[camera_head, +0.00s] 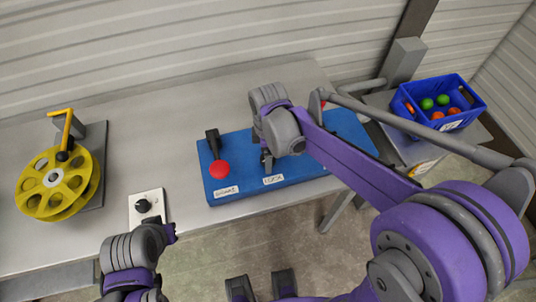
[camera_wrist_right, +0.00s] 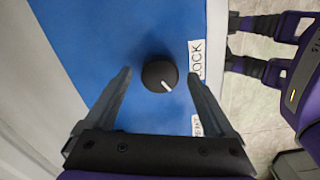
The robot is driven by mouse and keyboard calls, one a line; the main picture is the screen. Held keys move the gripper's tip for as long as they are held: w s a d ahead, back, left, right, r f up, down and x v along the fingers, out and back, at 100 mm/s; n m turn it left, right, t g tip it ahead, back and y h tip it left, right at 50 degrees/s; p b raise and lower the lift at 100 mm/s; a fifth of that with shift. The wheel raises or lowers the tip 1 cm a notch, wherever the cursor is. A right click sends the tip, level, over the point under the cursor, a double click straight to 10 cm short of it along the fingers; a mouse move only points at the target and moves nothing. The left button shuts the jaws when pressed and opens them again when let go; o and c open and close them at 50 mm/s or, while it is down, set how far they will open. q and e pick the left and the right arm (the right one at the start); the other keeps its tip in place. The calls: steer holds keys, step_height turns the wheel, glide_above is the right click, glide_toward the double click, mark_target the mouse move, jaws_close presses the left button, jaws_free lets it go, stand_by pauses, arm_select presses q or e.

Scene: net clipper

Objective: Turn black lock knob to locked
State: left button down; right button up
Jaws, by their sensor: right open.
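The black lock knob (camera_wrist_right: 160,73) sits on the blue panel (camera_wrist_right: 75,45) beside the white LOCK label (camera_wrist_right: 197,60). Its white pointer line points down and slightly right in the right wrist view. My right gripper (camera_wrist_right: 160,72) is open, with one finger on each side of the knob and visible gaps between. My left gripper (camera_head: 262,285) is open and empty at the bottom edge, in front of the table.
A red-ball lever (camera_head: 219,168) stands left of my right gripper. A white plate with another black knob (camera_head: 143,206) and a yellow reel (camera_head: 62,190) are further left. A blue crate (camera_head: 465,95) of balls stands at right. Bare table lies behind the panel.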

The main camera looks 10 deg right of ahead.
steer(key=shift+f, duration=0.25)
steer(key=c, duration=1.4)
